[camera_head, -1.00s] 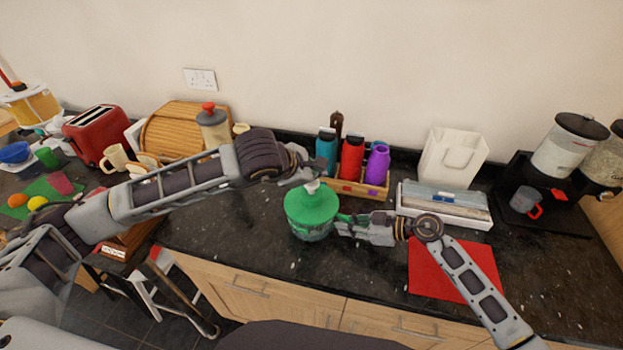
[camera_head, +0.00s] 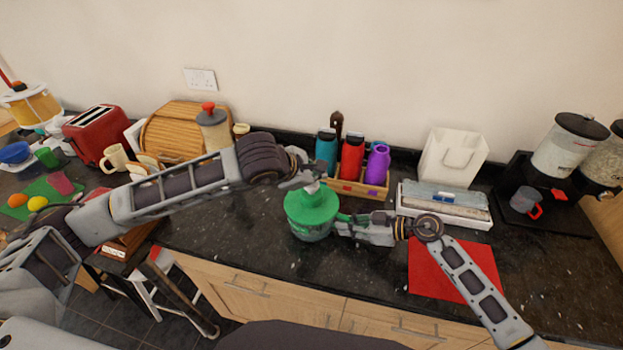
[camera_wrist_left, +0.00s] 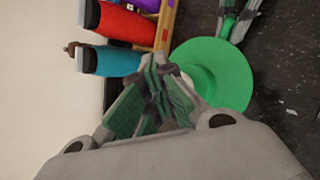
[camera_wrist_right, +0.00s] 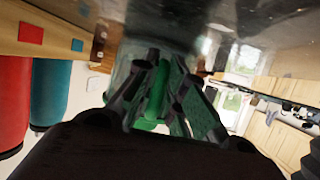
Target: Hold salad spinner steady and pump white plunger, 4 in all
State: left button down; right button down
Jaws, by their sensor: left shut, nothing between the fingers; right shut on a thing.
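The salad spinner has a wide green lid (camera_head: 312,206) on a clear bowl (camera_head: 312,234) and stands upright on the dark counter. Its small white plunger sits at the lid's centre, partly hidden by my left gripper (camera_head: 309,184). That gripper is shut and empty, with its tips at the plunger; I cannot tell whether they touch. In the left wrist view its fingers (camera_wrist_left: 163,66) overlap the near side of the lid (camera_wrist_left: 222,75). My right gripper (camera_head: 342,229) is shut on the spinner's right side, below the lid. In the right wrist view, its fingers (camera_wrist_right: 158,68) meet the clear bowl (camera_wrist_right: 150,25).
A wooden caddy (camera_head: 358,187) with red, teal and purple bottles stands close behind the spinner. A white box (camera_head: 444,205) and a red mat (camera_head: 440,275) lie to the right.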

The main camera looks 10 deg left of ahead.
aim_at(315, 185)
pick_arm(q)
jog(key=shift+f, duration=0.7)
dwell(1.1)
jog(key=shift+r, duration=2.05)
jog(key=shift+r, duration=0.15)
jog(key=shift+r, duration=2.35)
jog(key=shift+r, duration=0.1)
notch_tip(315, 185, up, 4)
jog(key=shift+f, duration=0.2)
jog(key=shift+f, duration=0.15)
